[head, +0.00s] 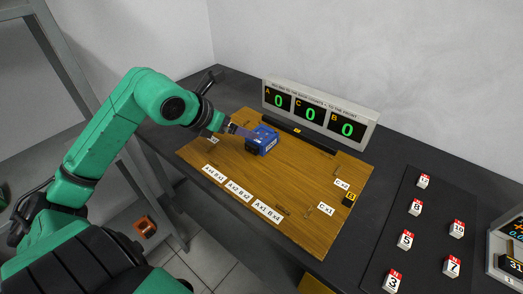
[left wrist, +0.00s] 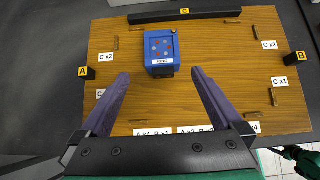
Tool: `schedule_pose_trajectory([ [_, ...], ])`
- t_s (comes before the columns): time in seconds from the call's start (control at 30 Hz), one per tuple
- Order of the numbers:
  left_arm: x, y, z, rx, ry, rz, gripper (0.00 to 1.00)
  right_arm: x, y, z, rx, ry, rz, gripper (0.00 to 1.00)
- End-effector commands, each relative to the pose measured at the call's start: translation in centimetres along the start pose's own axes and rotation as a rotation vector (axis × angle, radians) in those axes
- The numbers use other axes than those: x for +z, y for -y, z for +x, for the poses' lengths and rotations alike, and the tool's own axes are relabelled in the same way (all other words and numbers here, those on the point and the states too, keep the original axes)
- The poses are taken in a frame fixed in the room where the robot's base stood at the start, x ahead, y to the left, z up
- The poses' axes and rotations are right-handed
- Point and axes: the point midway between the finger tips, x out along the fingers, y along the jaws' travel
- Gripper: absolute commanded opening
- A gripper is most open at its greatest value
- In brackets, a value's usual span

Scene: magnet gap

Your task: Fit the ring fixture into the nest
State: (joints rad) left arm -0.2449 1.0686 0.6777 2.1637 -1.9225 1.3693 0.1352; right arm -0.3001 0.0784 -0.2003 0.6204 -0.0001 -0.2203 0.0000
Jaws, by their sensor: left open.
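A blue block (head: 262,140) stands on the wooden board (head: 290,225), towards its back left. In the left wrist view the blue block (left wrist: 160,50) shows red and light dots on its top and a small label on its near side. I cannot tell whether it is the ring fixture, and no part is clearly a nest. My left gripper (head: 241,131) is open. In the left wrist view its fingertips (left wrist: 161,75) are spread wider than the block, short of its near side, with nothing between them. My right gripper is not in view.
A display (head: 318,115) reading three zeros stands behind the board. Black bar C (left wrist: 185,14) and black blocks A (left wrist: 87,73) and B (left wrist: 294,58) sit around the board. Numbered blocks (head: 405,240) stand on a dark mat at right. Much of the board is clear.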

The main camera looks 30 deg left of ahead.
Motion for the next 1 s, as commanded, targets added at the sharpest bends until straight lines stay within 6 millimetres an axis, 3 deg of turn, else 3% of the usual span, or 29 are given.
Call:
schedule_pose_trajectory([
  [0.3, 0.4, 0.1, 6.5, -0.006, 0.000, 0.000, 1.00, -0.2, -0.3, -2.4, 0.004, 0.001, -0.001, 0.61],
  [0.53, 0.6, 0.3, 9.2, -0.009, 0.000, 0.001, 1.00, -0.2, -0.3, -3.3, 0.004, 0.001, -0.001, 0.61],
  [0.7, 0.7, 0.3, 12.6, -0.010, -0.001, 0.000, 1.00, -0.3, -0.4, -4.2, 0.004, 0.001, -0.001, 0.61],
  [0.97, 0.4, 0.3, 13.4, -0.008, -0.002, 0.006, 1.00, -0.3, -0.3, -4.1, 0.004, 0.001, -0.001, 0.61],
  [1.0, 0.4, 0.3, 13.4, -0.008, -0.002, 0.006, 0.85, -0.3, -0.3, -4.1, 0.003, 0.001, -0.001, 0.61],
])
